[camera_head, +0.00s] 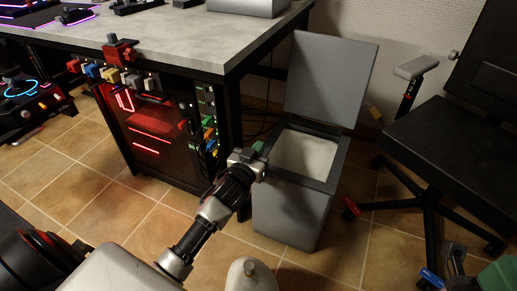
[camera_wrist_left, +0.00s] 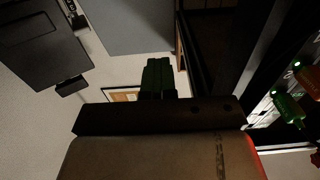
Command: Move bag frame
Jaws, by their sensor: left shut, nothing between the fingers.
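A grey bin (camera_head: 290,215) stands on the floor with its lid (camera_head: 330,80) raised. A dark frame (camera_head: 334,172) borders the opening, around a pale bag or liner (camera_head: 308,156); I cannot tell a separate bag frame from the bin's rim. My left gripper (camera_head: 259,150) has green fingers and is at the left edge of the bin's top. Its fingers are shut and empty, and I cannot tell if they touch the rim. In the left wrist view the green fingers (camera_wrist_left: 157,74) are together, with a grey panel (camera_wrist_left: 130,25) beyond.
A desk (camera_head: 170,35) with a black edge stands behind and left of the bin. A computer case (camera_head: 150,130) with red lights and coloured plugs is under it. An office chair (camera_head: 445,130) stands to the right. Tiled floor (camera_head: 330,255) is clear in front.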

